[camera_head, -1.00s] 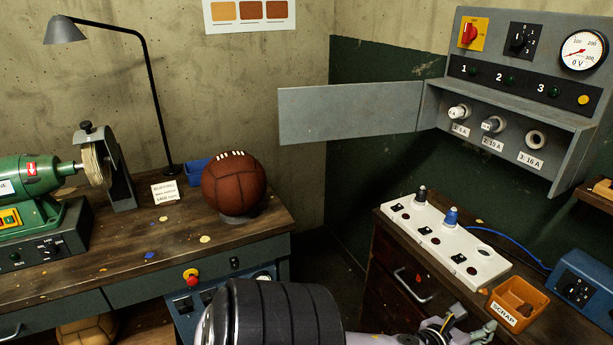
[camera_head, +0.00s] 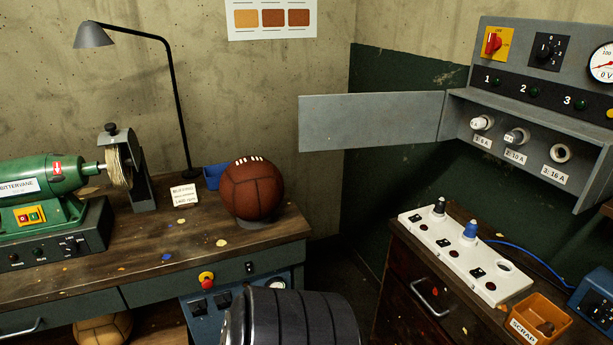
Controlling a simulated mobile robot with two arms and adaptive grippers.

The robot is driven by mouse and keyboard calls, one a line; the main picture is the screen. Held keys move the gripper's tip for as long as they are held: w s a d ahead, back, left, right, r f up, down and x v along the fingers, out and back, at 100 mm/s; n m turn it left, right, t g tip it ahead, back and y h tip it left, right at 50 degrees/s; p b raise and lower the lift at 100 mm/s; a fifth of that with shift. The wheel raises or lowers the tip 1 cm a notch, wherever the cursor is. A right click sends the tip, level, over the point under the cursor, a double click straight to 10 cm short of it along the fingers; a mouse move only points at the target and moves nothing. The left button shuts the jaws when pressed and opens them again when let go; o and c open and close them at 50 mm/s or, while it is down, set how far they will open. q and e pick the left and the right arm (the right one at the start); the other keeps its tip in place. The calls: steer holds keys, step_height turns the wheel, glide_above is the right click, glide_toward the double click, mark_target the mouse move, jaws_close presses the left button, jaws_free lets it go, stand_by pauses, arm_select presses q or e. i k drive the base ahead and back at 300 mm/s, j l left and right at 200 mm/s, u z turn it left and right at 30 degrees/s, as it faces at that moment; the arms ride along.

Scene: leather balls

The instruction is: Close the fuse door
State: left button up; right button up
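The fuse door (camera_head: 370,121) is a flat grey panel. It stands wide open, swung out to the left from the grey fuse box (camera_head: 590,190) on the wall at the right. One of my dark arm links (camera_head: 290,320) shows at the bottom middle, well below the door. Neither gripper is in view.
At left, a bench (camera_head: 130,255) carries a green grinder (camera_head: 45,190), a black lamp (camera_head: 180,100) and a brown ball (camera_head: 252,189).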

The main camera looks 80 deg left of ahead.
mark_target(333, 121)
steer(key=u, duration=1.45)
